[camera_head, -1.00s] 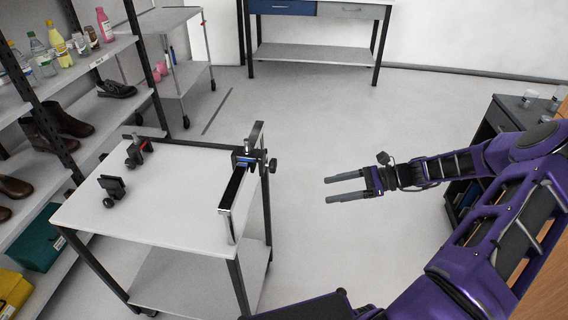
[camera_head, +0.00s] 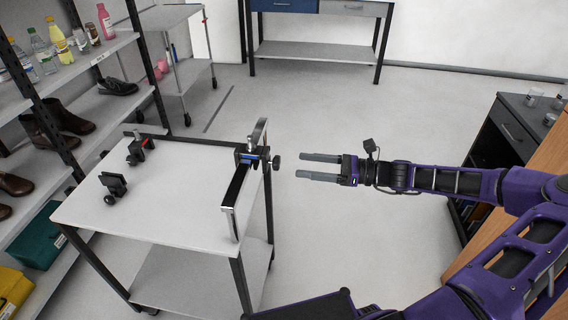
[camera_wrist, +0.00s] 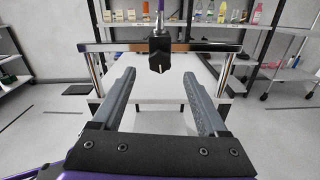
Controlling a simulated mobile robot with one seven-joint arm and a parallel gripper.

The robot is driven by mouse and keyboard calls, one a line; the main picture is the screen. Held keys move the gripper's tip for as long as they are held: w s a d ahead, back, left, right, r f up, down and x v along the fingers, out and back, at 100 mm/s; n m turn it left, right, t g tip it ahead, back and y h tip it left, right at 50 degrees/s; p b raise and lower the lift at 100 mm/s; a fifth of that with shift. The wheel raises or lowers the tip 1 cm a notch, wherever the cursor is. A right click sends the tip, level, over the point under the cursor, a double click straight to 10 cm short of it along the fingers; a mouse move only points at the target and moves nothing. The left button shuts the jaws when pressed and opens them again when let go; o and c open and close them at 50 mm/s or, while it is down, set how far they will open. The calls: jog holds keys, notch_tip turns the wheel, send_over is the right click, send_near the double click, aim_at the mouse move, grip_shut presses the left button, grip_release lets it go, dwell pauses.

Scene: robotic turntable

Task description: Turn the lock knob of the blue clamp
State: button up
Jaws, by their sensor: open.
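The blue clamp (camera_head: 247,158) sits on a metal bar at the right edge of the white-topped cart (camera_head: 150,215). It is mostly black with a blue strip. Its black lock knob (camera_head: 276,163) sticks out to the right, towards my gripper. My gripper (camera_head: 299,166) is open and empty, to the right of the knob and apart from it. In the wrist view the knob (camera_wrist: 160,54) shows dark and centred, just beyond and between the two open grey fingers (camera_wrist: 159,76).
A red-and-black clamp (camera_head: 139,149) and a black clamp-like part (camera_head: 113,185) are on the cart top. Shelves with bottles and shoes (camera_head: 62,118) stand at the left. A dark cabinet (camera_head: 515,130) stands at the right.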

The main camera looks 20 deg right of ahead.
aim_at(274, 162)
jog(key=x, duration=0.6)
jog(key=shift+a, duration=0.2)
grip_shut()
